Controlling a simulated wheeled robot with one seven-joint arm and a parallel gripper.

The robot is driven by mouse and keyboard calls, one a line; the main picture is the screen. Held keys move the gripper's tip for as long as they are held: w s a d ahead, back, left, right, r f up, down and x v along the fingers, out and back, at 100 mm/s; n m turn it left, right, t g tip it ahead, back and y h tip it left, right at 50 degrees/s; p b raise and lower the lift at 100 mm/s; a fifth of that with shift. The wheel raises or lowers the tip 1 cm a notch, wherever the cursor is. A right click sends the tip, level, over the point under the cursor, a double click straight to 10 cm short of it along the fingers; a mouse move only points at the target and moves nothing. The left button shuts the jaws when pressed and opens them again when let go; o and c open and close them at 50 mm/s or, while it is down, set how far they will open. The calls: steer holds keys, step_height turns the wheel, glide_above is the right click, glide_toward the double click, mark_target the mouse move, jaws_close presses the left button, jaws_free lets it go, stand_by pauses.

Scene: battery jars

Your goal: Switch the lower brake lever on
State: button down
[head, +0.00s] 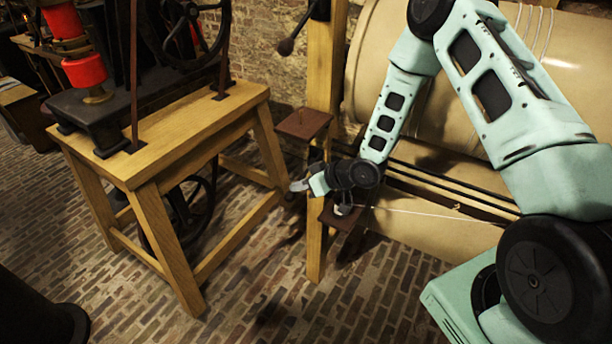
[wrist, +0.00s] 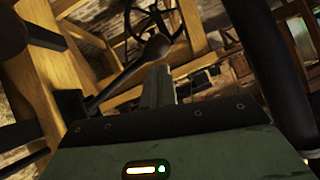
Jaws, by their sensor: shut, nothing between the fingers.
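In the wrist view a dark lever rod with a round brown knob (wrist: 158,47) slants up from the left, its knob just beyond and beside my fingers; it appears to be the lower brake lever. I cannot tell whether it touches them. In the head view my gripper (head: 299,186) is beside the wooden post (head: 316,240), low down, pointing left. The lower lever is mostly hidden there behind my gripper and wrist. An upper lever with a black knob (head: 286,47) sticks out left near the post's top. My fingers (wrist: 160,86) are shut and empty.
A wooden stand (head: 150,165) with a black wheeled machine is left of the post. Brown plates (head: 303,123) and (head: 342,216) jut from the post, close to my wrist. A large pale drum (head: 430,130) lies behind my arm. Brick floor (head: 250,300) is clear in front.

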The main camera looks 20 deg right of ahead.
steer(key=shift+f, duration=0.25)
steer(key=shift+a, duration=0.1)
step_height(320, 180, down, 3)
steer(key=b, duration=0.2)
steer(key=shift+f+b, duration=0.1)
steer(key=shift+b, duration=0.25)
